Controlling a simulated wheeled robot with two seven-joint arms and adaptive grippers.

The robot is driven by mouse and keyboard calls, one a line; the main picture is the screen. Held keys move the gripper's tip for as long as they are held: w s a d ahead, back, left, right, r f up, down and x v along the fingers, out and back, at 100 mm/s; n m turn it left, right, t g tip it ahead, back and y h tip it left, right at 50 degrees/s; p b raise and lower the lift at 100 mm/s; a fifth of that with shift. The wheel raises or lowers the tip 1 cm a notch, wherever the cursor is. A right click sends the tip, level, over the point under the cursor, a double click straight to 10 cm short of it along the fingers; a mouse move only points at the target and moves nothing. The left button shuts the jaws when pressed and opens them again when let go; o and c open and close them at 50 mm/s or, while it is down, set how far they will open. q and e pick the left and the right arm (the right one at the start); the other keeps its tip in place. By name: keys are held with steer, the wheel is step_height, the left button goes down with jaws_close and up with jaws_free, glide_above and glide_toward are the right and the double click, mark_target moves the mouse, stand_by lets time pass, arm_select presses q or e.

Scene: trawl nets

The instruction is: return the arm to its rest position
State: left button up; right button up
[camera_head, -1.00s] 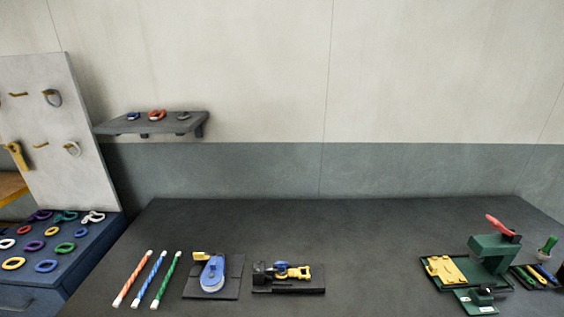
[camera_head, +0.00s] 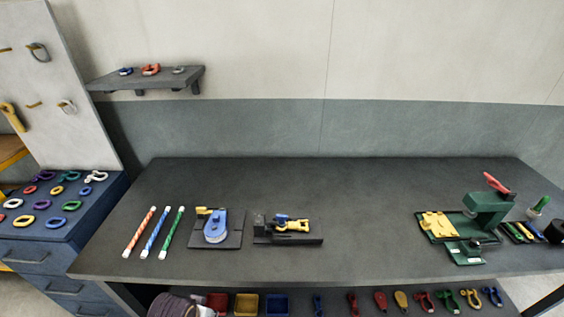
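Neither of my grippers nor any part of my arms shows in the head view. A dark workbench (camera_head: 330,190) fills the middle of the view. On it at the left lie three striped rods, orange (camera_head: 139,232), blue (camera_head: 155,232) and green (camera_head: 172,232). Beside them is a blue device (camera_head: 215,226) on a dark plate. Right of that is a yellow and blue tool (camera_head: 292,225) on a dark base. A green press (camera_head: 487,208) with a red handle stands at the right, beside a yellow part (camera_head: 437,225).
A blue cabinet (camera_head: 37,258) with coloured rings on top stands at the left, below a pegboard (camera_head: 75,85). A wall shelf (camera_head: 150,81) holds several small items. A lower shelf under the bench holds bins, including a yellow one (camera_head: 246,305). The bench's middle is clear.

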arm_select(q)
steer(key=s+a+f+g+b, duration=0.1)
steer(key=s+f+b, duration=0.1)
steer(key=f, duration=1.4)
steer(key=s+f+b, duration=0.2)
steer(key=s+f, duration=0.1)
steer(key=f, duration=1.3)
steer(key=s+a+f+b, duration=0.2)
steer(key=s+f, duration=0.8)
steer(key=f, duration=0.1)
steer(key=s+a+f+g+b, duration=0.1)
steer(key=s+a+f+b, duration=0.1)
steer(key=s+f, duration=0.8)
step_height(320, 180, down, 2)
steer(key=shift+s+a+f+b, duration=0.1)
steer(key=shift+s+a+b, duration=0.25)
steer(key=shift+s+b, duration=0.05)
